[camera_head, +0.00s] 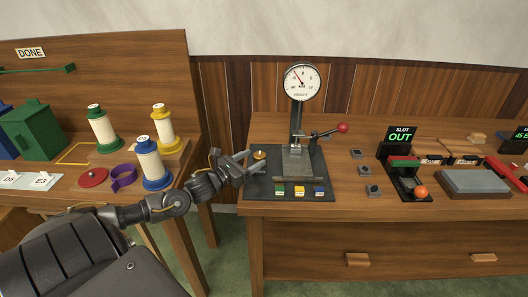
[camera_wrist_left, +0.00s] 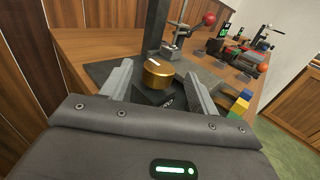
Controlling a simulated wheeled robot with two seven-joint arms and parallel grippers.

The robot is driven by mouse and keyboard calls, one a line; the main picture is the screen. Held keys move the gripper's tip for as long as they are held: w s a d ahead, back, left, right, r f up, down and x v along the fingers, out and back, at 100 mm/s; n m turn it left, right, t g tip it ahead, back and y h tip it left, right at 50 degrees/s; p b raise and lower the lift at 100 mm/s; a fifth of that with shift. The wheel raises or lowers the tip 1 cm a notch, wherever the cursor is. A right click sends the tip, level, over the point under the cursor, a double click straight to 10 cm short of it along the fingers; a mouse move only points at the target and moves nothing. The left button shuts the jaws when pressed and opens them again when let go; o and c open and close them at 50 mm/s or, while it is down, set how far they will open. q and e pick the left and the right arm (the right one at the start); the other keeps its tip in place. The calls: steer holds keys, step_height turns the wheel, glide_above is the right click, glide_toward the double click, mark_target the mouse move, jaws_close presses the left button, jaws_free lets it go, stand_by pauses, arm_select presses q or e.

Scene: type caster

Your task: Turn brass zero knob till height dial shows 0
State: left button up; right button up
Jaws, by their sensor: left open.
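The brass zero knob (camera_head: 259,155) sits at the left of the dark base plate of the height gauge. In the left wrist view the knob (camera_wrist_left: 158,73) shows as a gold cylinder with a pale mark on top. My left gripper (camera_head: 248,161) is open, its fingers on either side of the knob and apart from it as far as I can tell. The height dial (camera_head: 302,82) is a round white face on a post; its red needle points up and to the left, and the fine scale is too small to read. My right gripper is not in view.
A red-knobbed lever (camera_head: 343,127) extends right of the gauge post. Coloured blocks (camera_head: 299,191) line the plate's front. Spools (camera_head: 152,163) stand on the left bench. A slot display (camera_head: 400,136) reading OUT and a grey block (camera_head: 474,184) are to the right.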

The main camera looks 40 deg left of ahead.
mark_target(263, 153)
arm_select(q)
steer(key=w, duration=0.3)
steer(key=w+p, duration=0.1)
steer(key=w, duration=0.1)
steer(key=shift+d+r, duration=0.1)
steer(key=shift+d, duration=0.2)
steer(key=shift+w+d, duration=0.1)
steer(key=shift+w, duration=0.3)
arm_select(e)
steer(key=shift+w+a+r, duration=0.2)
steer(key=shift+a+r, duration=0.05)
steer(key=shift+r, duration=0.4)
arm_select(q)
steer(key=shift+c, duration=0.4)
